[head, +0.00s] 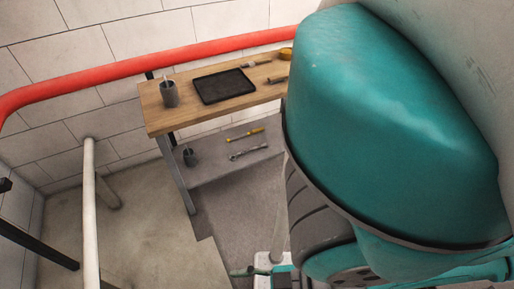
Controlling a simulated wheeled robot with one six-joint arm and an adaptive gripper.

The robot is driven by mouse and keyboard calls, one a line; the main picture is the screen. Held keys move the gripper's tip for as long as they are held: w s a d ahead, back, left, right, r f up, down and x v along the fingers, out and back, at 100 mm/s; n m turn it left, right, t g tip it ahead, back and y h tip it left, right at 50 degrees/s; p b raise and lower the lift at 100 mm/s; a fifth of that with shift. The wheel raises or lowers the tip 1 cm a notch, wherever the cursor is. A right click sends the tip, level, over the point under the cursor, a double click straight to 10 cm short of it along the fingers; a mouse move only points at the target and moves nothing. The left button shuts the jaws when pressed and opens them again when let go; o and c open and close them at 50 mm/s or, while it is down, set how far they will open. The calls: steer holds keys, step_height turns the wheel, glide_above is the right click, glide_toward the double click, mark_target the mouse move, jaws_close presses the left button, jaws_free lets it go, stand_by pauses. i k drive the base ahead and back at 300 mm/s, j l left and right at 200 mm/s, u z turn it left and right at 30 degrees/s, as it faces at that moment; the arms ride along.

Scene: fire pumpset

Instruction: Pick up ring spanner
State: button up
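A silver spanner (249,153), which looks like the ring spanner, lies on the grey lower shelf (215,172) of the workbench. It is small in the head view, so the shape of its ends is hard to tell. A yellow-handled tool (245,135) lies just behind it, apart from it. My gripper is not in view.
A black tray (224,86), a dark cup (169,94) and small tools stand on the wooden bench top (160,121), above the shelf. A grey cup (190,157) stands on the shelf. A large teal machine (390,125) fills the right. White pipe (90,220) stands left; floor (150,240) in front is clear.

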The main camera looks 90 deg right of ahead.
mark_target(265, 146)
steer(key=z, duration=2.1)
steer(key=i+l, duration=0.1)
steer(key=i, duration=1.15)
